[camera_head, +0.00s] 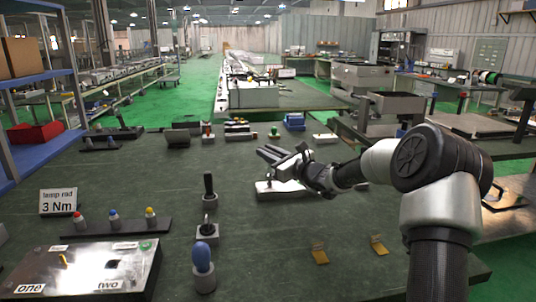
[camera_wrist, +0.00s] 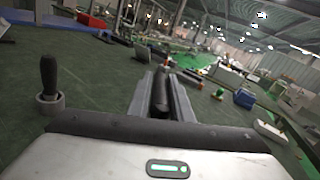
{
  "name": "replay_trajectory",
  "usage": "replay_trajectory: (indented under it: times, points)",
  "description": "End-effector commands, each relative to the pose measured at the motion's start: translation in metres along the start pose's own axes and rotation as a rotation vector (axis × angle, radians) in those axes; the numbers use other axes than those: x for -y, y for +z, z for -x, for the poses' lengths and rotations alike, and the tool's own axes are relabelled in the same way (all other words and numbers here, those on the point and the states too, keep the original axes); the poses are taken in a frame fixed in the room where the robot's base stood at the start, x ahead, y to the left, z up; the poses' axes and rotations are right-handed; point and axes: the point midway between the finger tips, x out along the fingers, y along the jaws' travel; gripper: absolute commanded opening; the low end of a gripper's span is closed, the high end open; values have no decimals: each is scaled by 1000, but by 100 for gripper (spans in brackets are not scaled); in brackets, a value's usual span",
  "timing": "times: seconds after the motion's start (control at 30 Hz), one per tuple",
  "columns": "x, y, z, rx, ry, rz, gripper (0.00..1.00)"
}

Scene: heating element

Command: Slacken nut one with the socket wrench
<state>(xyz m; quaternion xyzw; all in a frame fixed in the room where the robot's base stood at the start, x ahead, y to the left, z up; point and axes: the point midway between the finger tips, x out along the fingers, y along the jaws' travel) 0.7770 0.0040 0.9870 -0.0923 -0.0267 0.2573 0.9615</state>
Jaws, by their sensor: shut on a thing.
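My gripper (camera_head: 272,156) is over the middle of the bench, pointing left, above a pale flat stand (camera_head: 284,190). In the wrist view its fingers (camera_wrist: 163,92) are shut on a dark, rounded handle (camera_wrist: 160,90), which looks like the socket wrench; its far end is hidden. The heating element box (camera_head: 80,272) lies at the lower left, far from my gripper. It bears labels "one" (camera_head: 30,289) and "two" (camera_head: 108,285). A small brass-coloured post (camera_head: 62,260) stands near "one", seemingly nut one; it is too small to read clearly.
A black-handled tool (camera_head: 208,185) stands upright in a holder, and a blue-knobbed tool (camera_head: 203,262) stands nearer. A rack with coloured caps (camera_head: 113,226) and a "3 Nm" sign (camera_head: 59,202) stand behind the box. Two yellow tags (camera_head: 320,256) (camera_head: 379,245) lie at right.

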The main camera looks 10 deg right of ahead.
Motion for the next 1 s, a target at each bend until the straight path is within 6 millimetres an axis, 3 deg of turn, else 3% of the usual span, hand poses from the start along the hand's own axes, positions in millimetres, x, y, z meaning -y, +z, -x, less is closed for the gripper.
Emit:
replay_trajectory:
  times: [0.6, 1.0]
  points:
    - [0, 1, -1, -60, -312, 4, 0]
    - [2, 0, 0, -66, -342, 4, 0]
